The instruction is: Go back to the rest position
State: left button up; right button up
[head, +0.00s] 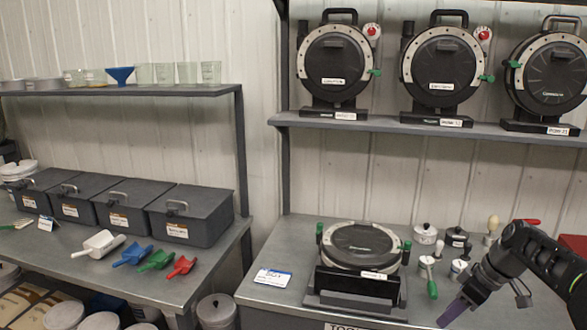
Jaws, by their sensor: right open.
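My right gripper (458,308) comes in from the right edge, low over the right bench, with its purple-tipped jaw pointing down and left. It is open, and nothing shows between its fingers. A black seed meter (361,246) lies in a dark stand (352,290) on the bench to the left of the gripper, with a clear gap between them. My left gripper is not in view.
Small canisters and knobbed tools (456,240) stand behind the gripper, including a green-handled one (432,288) close by. Several seed meters stand on the shelf (400,124) above. The left bench holds grey bins (186,216) and colored scoops (157,260).

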jog(key=s+a+f+m+g, duration=0.1)
jog(key=s+a+f+m, duration=0.1)
jog(key=a+f, duration=0.9)
jog(key=s+a+f+m, duration=0.2)
jog(key=a+f, duration=0.6)
jog(key=f, duration=0.5)
jog(key=s+a+f+m, duration=0.1)
jog(key=s+a+f, duration=0.3)
jog(key=s, duration=0.4)
jog(key=s+a+f+m+g, duration=0.1)
jog(key=s+a+f, duration=0.3)
jog(key=s, duration=0.5)
jog(key=s+a+f+m, duration=0.3)
jog(key=s+a+f, duration=0.1)
jog(key=s+a, duration=0.3)
jog(key=shift+s+g+y, duration=0.3)
jog(key=shift+s, duration=0.45)
